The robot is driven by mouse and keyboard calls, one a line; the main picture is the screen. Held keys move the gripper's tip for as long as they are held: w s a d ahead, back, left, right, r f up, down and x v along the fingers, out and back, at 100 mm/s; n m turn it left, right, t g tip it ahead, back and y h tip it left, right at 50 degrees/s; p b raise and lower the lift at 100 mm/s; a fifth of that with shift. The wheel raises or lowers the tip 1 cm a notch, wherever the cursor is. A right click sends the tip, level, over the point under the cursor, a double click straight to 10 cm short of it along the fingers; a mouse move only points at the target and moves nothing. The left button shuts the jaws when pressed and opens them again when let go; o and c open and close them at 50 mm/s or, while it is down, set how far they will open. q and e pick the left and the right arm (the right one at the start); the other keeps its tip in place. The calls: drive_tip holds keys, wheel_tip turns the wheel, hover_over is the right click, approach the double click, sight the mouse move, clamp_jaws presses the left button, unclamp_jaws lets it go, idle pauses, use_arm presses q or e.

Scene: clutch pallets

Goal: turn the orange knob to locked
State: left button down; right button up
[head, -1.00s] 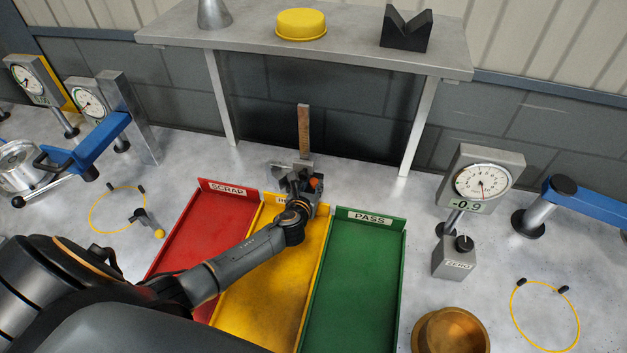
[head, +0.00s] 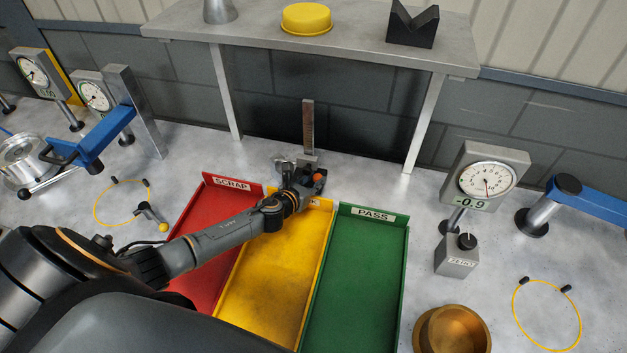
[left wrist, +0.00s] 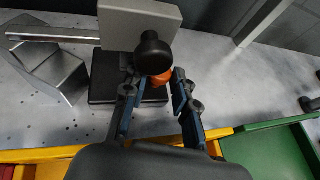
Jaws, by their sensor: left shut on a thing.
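The orange knob (head: 320,177) sits at the foot of a small upright gauge stand (head: 308,135) behind the yellow tray. In the left wrist view the orange knob (left wrist: 162,78) lies between my fingertips, below a black round knob (left wrist: 152,50) on a grey block. My left gripper (head: 308,183) is shut on the orange knob, reaching over the back of the trays; its two fingers (left wrist: 158,90) also show in the left wrist view. Any lock marking is not legible. My right gripper is not in view.
Red SCRAP (head: 231,184), yellow (head: 275,270) and green PASS (head: 372,217) trays lie in front of the stand. A shelf (head: 260,35) stands behind it. A dial gauge (head: 487,180), ZERO box (head: 457,256) and brass bowl (head: 452,332) are at the right.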

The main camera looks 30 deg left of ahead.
use_arm(q)
drive_tip(key=c, duration=1.1)
unclamp_jaws()
drive_tip(key=v, duration=1.2)
